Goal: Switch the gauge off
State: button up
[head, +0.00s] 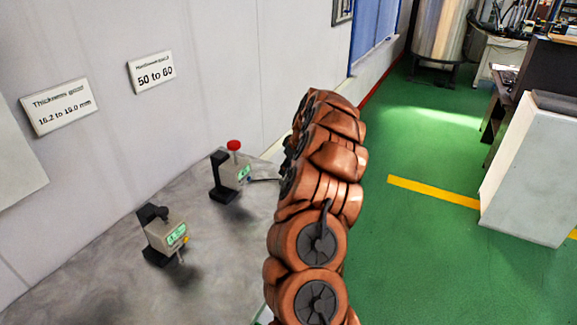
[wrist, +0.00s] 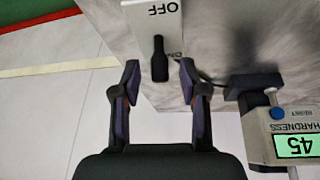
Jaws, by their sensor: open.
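A white switch plate (wrist: 133,17) with OFF and ON markings is at the top of the wrist view. Its black lever (wrist: 159,58) points toward the ON marking, which it partly covers. My gripper (wrist: 159,76) is open, with one finger on each side of the lever and a visible gap to both. The hardness gauge (wrist: 268,128) stands to the right with a lit green display reading 45. In the head view, the red-topped gauge (head: 236,172) and another gauge (head: 165,232) stand on the grey table, both displays lit. My arm hides the gripper there.
The grey marbled table (head: 95,285) runs along the wall. Two wall signs (head: 152,72) hang above it. The green floor right of my arm is open up to a white cabinet (head: 530,165).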

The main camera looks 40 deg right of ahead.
jog(key=shift+c, duration=0.3)
grip_shut()
